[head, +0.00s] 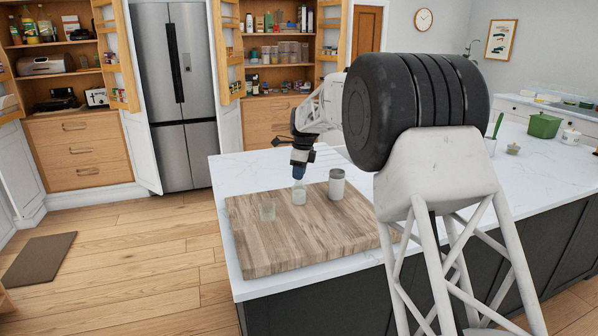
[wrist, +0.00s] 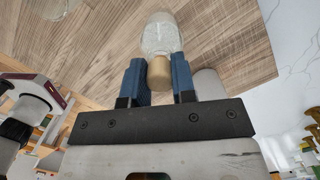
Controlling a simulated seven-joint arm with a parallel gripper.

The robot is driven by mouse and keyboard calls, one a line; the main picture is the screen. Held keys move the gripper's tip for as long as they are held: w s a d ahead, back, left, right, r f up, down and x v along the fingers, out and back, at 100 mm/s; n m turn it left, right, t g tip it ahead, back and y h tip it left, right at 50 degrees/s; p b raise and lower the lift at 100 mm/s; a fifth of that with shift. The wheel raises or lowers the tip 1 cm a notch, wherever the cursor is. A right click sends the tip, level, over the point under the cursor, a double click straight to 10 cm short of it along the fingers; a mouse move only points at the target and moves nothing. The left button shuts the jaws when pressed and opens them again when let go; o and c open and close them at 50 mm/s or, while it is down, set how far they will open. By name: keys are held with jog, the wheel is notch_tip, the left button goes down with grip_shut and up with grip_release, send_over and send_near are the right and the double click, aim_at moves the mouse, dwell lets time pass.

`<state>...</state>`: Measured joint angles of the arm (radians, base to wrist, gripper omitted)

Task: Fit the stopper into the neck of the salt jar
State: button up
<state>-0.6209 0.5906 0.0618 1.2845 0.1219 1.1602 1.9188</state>
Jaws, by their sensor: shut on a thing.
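My gripper (head: 298,176) points down over the wooden board, right above a small clear glass jar with pale contents (head: 299,196). In the wrist view, my gripper's blue fingers (wrist: 158,66) are shut on a tan, cork-like stopper (wrist: 159,76). The jar (wrist: 160,33) lies directly beyond the stopper there, in line with it. The stopper's end meets or overlaps the jar's neck in that view; I cannot tell whether it sits inside the neck or just over it. The stopper is too small to make out in the head view.
A clear glass (head: 267,211) stands left of the jar, and a lidded canister (head: 336,186) stands close on its right. All are on the wooden board (head: 290,245) on the white countertop (head: 232,172). The board's front is clear.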

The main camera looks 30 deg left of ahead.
jog(key=shift+f, duration=0.4)
jog(key=o, duration=1)
jog(key=shift+r, duration=0.1)
jog(key=shift+w+d+r, duration=0.1)
jog(key=shift+d+r, duration=0.05)
jog(key=shift+r, duration=1.1)
jog(key=shift+s+d+r, duration=0.1)
jog(key=shift+d+r, duration=0.05)
jog(key=shift+r, duration=1.1)
jog(key=shift+w+d+r, duration=0.1)
jog(key=shift+d+r, duration=0.05)
jog(key=shift+r, duration=1.1)
jog(key=shift+d+r, duration=0.1)
